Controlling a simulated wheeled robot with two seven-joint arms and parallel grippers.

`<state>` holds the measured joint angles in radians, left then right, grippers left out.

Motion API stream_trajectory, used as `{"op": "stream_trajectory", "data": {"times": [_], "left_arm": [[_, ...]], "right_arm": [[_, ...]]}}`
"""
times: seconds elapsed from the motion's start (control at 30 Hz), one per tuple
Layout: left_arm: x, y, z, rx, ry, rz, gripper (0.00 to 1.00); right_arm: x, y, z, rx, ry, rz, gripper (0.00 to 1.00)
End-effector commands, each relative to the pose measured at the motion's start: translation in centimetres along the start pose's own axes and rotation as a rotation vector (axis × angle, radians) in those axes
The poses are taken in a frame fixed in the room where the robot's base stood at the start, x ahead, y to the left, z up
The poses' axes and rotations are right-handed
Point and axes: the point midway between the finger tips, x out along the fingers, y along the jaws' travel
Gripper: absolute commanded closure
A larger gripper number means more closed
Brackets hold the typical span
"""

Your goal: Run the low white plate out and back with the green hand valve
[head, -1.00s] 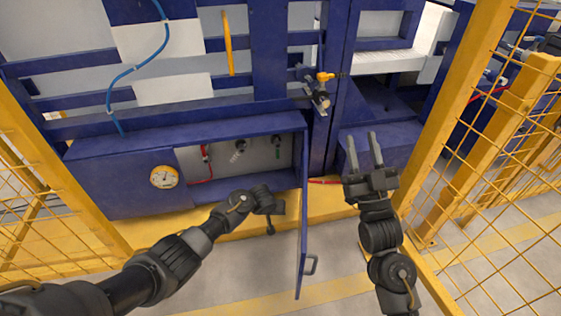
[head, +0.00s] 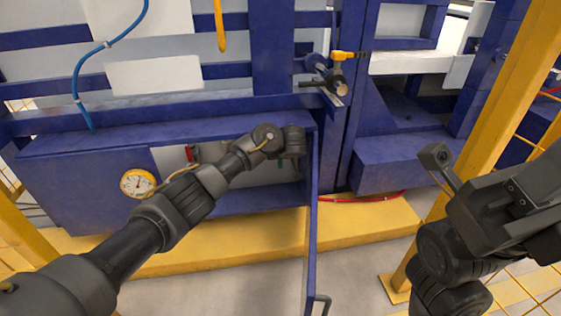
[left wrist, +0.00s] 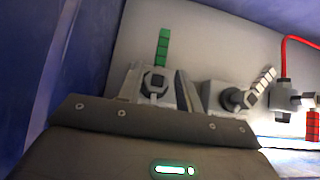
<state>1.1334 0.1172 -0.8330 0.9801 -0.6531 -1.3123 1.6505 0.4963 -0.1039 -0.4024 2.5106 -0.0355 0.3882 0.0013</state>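The low white plate (head: 154,75) is in the machine's blue frame at upper left in the head view, below another white plate (head: 135,16). The green hand valve (left wrist: 162,47) has its green handle upright in the left wrist view, on a grey body against the cabinet's back wall. My left gripper (head: 294,142) reaches into the open cabinet and mostly hides this valve in the head view.
The blue cabinet door (head: 312,225) stands open, right of my left arm. A grey-handled valve (left wrist: 245,97) and a red valve (left wrist: 313,125) sit right of the green one. A pressure gauge (head: 137,183) is left of the opening. A yellow fence post (head: 490,110) stands at right.

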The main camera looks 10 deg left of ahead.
Motion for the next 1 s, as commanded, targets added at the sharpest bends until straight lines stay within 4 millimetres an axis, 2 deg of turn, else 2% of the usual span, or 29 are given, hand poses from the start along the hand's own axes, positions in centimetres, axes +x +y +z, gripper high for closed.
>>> {"op": "stream_trajectory", "data": {"times": [0.03,0.1,0.3,0.73,1.0], "left_arm": [[1.4,0.0,0.5,0.0,0.001,-0.002,0.65],[2.5,0.1,0.5,0.0,0.001,-0.002,0.65],[4.6,0.1,0.4,0.001,-0.001,0.0,0.65],[5.2,0.1,0.1,0.001,-0.001,0.002,0.65],[5.2,0.1,0.1,0.001,-0.001,0.002,1.0]], "right_arm": [[-0.4,-0.1,-0.4,0.002,0.017,0.006,0.64],[-0.1,-0.2,-0.6,0.004,0.031,0.014,0.64],[-0.3,-0.2,-0.9,0.008,0.044,0.027,0.64],[-0.2,-0.2,-1.0,0.009,0.048,0.032,0.64],[-0.2,-0.2,-1.0,0.009,0.048,0.032,0.64]]}}
